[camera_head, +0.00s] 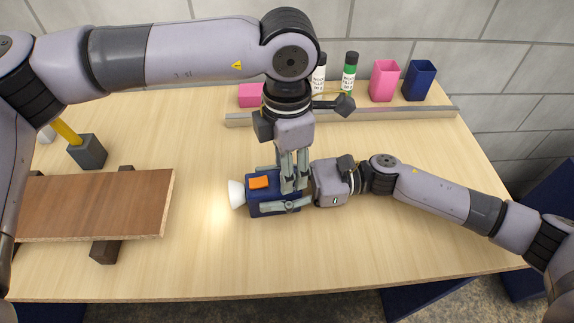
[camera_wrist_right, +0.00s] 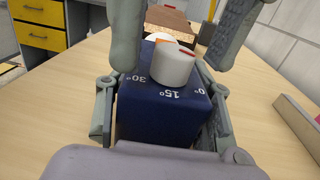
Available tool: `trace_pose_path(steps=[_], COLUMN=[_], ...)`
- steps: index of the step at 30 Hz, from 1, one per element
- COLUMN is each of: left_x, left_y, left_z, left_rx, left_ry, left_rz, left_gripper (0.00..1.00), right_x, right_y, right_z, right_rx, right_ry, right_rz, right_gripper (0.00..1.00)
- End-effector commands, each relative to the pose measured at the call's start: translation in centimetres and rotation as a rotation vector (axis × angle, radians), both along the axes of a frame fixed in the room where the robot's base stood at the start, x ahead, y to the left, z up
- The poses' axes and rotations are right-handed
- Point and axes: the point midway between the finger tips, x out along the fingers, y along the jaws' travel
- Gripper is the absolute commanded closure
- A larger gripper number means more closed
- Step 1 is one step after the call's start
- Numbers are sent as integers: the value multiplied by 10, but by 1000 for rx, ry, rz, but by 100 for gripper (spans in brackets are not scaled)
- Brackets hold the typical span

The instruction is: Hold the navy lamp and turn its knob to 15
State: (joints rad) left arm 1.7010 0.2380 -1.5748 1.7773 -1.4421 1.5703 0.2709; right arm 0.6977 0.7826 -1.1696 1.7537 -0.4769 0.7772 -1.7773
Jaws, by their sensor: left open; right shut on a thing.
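The navy lamp (camera_head: 262,203) lies on the table, its white lens (camera_head: 236,194) facing left and glowing, with an orange block (camera_head: 259,182) on top. My right gripper (camera_head: 264,190) is shut on the lamp, one finger along each side. In the right wrist view the lamp (camera_wrist_right: 150,120) shows the marks 30°, 15° and 0° around a light grey knob (camera_wrist_right: 173,66). The knob's red mark lies on its right side, seemingly towards 0°. My left gripper (camera_head: 293,187) points down over the lamp, open, its fingers on either side of the knob. The head view hides the knob.
A brown board (camera_head: 100,205) rests on dark supports at left, near a mallet (camera_head: 87,151). A grey rail (camera_head: 390,114) runs behind, with a pink block (camera_head: 250,95), bottles (camera_head: 349,75), a pink cup (camera_head: 385,82) and a navy cup (camera_head: 420,82). The front table is clear.

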Motion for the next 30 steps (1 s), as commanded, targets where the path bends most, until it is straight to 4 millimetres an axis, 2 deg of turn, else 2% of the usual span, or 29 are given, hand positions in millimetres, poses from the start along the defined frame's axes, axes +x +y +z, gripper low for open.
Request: trace_pose_path(steps=[3,11,30], left_x=[0,0,0], left_y=[0,0,0], left_z=[-6,-7,-7], left_rx=[1,1,1], left_ry=[1,1,1], left_rz=[0,0,0], left_gripper=[59,59,100], right_x=[0,0,0], right_y=[0,0,0], right_z=[-1,-1,-1], right_rx=[-1,-1,-1], right_ry=[1,1,1], right_rz=[0,-1,-1], right_gripper=[87,87,87])
